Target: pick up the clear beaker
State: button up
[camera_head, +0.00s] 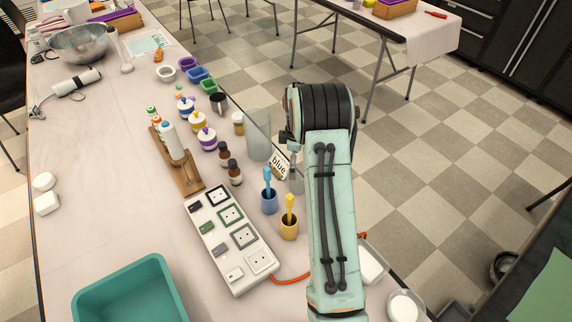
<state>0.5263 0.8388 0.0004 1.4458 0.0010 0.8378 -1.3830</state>
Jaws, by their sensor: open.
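The clear beaker (258,135) is a tall, see-through cylinder standing upright near the right edge of the long table. My arm reaches up the right side of the picture, with its dark wrist to the right of the beaker. Only a small grey part of my gripper (290,160) shows, at the left side of the arm, right of the beaker and apart from it in the picture. My arm hides most of the gripper. No beaker is held in it.
A card marked "blue" (279,165), a blue cup (269,202) and a yellow cup (288,229) with brushes stand nearer. Brown bottles (235,174) and a small jar (238,123) stand left of the beaker. A socket strip (225,238) and teal bin (130,290) lie in front.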

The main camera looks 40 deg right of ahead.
jog(key=f, duration=0.5)
jog(key=s+f, duration=0.1)
jog(key=f, duration=0.1)
jog(key=shift+d+f, duration=0.3)
jog(key=shift+d, duration=0.1)
jog(key=c, duration=1.1)
